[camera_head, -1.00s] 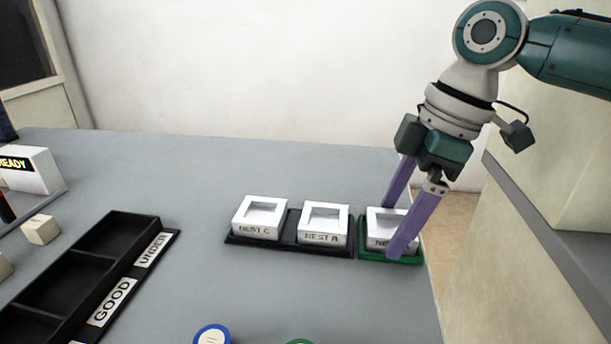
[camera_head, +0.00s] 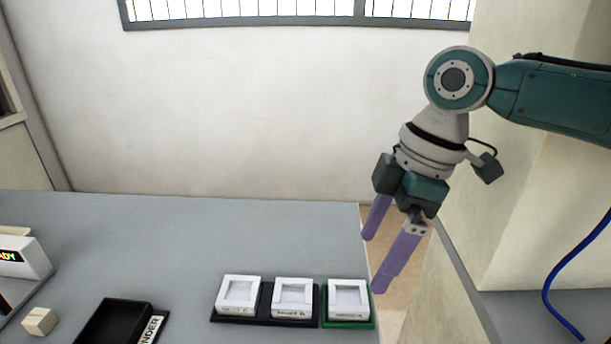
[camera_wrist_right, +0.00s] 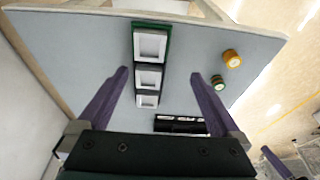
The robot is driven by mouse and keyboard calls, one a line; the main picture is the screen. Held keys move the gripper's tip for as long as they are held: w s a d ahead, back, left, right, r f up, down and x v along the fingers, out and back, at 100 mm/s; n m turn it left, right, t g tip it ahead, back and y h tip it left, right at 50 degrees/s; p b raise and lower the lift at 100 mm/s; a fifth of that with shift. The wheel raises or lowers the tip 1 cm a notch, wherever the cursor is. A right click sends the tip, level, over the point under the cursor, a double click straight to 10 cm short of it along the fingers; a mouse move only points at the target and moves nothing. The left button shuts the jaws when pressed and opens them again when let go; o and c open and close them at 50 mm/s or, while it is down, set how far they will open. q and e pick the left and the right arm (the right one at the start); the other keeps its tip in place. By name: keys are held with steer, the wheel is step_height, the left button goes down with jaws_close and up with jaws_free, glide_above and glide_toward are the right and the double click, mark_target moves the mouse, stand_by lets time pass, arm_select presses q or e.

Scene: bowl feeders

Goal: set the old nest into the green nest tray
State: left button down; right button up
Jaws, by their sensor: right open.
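The green nest tray (camera_head: 347,325) lies at the right end of the row on the table, and a white square nest (camera_head: 348,299) sits in it. The nest's label is too blurred to read. Both also show in the right wrist view, the green tray (camera_wrist_right: 138,42) around the nest (camera_wrist_right: 151,45). My right gripper (camera_head: 374,262) is open and empty, above and to the right of that nest, its fingers apart and clear of it.
A black tray (camera_head: 268,319) beside the green one holds two white nests (camera_head: 238,294) (camera_head: 292,297). A black sorting bin (camera_head: 110,322), a beige block (camera_head: 39,321) and a sign box (camera_head: 22,262) stand left. Two round pieces (camera_wrist_right: 231,58) (camera_wrist_right: 218,82) show in the wrist view.

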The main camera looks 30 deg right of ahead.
steer(key=s+a+f+m, duration=0.2)
steer(key=s+a+f, duration=0.2)
steer(key=s+a, duration=0.65)
steer(key=s+d+r+m+t+h, duration=0.2)
steer(key=s+d+r+m, duration=0.1)
steer(key=s+m, duration=0.4)
steer(key=shift+s+d+r+m, duration=0.2)
steer(key=shift+s+d+m, duration=0.1)
steer(key=shift+m, duration=0.1)
